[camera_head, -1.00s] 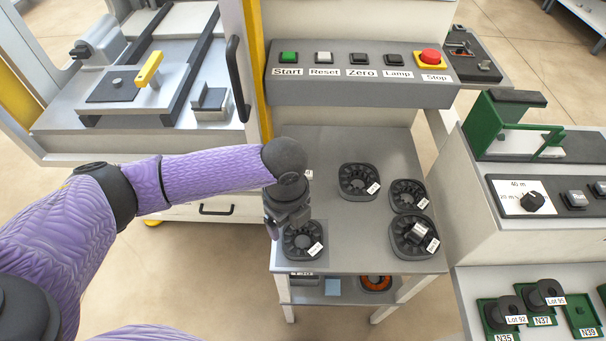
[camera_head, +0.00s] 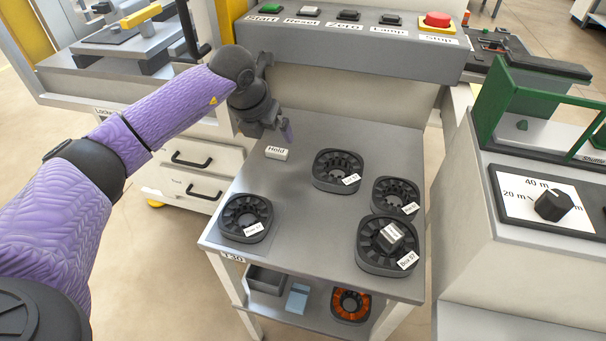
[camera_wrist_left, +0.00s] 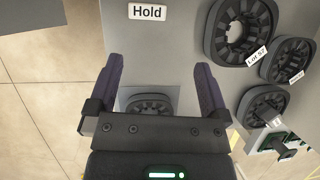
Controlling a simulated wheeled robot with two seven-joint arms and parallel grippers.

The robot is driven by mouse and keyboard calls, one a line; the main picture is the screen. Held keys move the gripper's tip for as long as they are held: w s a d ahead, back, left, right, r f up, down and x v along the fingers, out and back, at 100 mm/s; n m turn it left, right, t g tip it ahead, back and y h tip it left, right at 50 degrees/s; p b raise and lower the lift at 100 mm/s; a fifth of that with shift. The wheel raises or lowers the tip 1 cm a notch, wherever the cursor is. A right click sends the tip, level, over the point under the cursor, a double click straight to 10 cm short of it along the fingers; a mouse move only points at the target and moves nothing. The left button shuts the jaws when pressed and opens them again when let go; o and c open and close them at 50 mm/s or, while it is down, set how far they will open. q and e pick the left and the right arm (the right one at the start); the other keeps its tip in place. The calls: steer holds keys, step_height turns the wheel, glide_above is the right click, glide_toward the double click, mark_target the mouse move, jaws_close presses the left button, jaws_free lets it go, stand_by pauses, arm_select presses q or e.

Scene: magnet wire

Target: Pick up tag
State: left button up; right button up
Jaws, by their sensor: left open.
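A small white tag reading "Hold" (camera_head: 277,153) lies on the grey table (camera_head: 300,262), left of the dark ring-shaped parts. It also shows at the top of the left wrist view (camera_wrist_left: 147,12). My left gripper (camera_head: 281,128) is above the table's back left, close to the tag in the head view. In the left wrist view its two fingers (camera_wrist_left: 158,78) are spread wide with nothing between them, and the tag is beyond the fingertips. My right gripper is not in view.
Several slotted ring parts with white labels stand on the table, one at front left (camera_head: 246,218); another holds a grey block (camera_head: 390,236). A button panel (camera_head: 350,38) stands behind. A lower shelf holds a blue block (camera_head: 297,298) and a copper-wound ring (camera_head: 350,304).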

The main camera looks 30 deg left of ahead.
mark_target(275, 153)
arm_select(q)
steer(key=f, duration=0.1)
steer(key=a+f+b, duration=0.1)
steer(key=f, duration=0.1)
steer(key=shift+w+a+y+b, duration=0.25)
steer(key=shift+y+b, duration=0.05)
steer(key=shift+y, duration=0.1)
steer(key=b+x, duration=0.1)
steer(key=x, duration=0.1)
steer(key=b+x, duration=0.3)
steer(key=x, duration=0.1)
steer(key=shift+w+d+f, duration=0.15)
steer(key=shift+w+d, duration=0.05)
steer(key=shift+w, duration=0.05)
steer(key=shift+w+a+f+b, duration=0.1)
steer(key=shift+w+f+b, duration=0.15)
steer(key=shift+b, duration=0.1)
steer(key=shift+r, duration=0.2)
steer(key=shift+c, duration=0.3)
steer(key=c, duration=1.1)
steer(key=shift+o, duration=0.2)
steer(key=shift+s, duration=0.1)
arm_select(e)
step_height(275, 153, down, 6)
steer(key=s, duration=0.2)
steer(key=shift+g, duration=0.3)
arm_select(q)
steer(key=shift+r, duration=0.1)
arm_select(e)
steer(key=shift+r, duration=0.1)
